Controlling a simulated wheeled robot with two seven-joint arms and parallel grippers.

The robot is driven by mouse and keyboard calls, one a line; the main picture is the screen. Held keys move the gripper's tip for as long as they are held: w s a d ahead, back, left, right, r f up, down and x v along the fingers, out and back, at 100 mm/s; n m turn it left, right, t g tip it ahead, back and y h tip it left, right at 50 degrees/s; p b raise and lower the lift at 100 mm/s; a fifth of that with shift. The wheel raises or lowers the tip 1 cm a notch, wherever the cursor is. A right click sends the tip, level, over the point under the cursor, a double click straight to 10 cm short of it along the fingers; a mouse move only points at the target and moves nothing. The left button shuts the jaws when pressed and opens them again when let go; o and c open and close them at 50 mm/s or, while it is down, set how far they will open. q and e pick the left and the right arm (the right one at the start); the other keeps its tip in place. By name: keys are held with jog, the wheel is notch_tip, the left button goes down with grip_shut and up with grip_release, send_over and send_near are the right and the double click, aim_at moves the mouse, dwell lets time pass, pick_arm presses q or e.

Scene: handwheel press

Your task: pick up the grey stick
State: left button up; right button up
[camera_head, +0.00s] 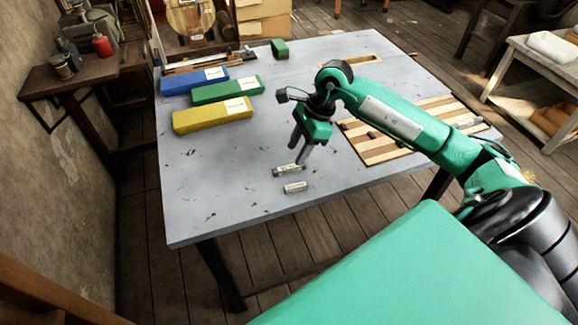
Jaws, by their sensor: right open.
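Two short grey sticks lie side by side on the grey table (225,215), near its front edge. The farther stick (286,170) is right under my right gripper (299,152); the nearer stick (295,187) lies a little in front of it, uncovered. My right gripper points down with its fingers apart and nothing seen between them. One fingertip overlaps the right end of the farther stick in the picture; I cannot tell whether it touches. My left gripper is not in view.
Blue (195,81), green (228,90) and yellow (213,115) boxes lie at the table's left. A striped wooden board (378,150) lies at the right, partly behind my right arm. A small green block (280,48) stands at the back. The table's front left is clear.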

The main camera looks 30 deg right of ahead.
aim_at(290, 167)
jog(key=shift+a+f+p, duration=0.15)
jog(key=shift+f+p, duration=0.25)
jog(key=shift+f, duration=0.2)
jog(key=p+x, duration=0.1)
jog(key=x, duration=0.2)
jog(key=shift+w+f, duration=0.1)
jog(key=shift+f, duration=0.5)
jog(key=shift+c, duration=0.4)
grip_shut()
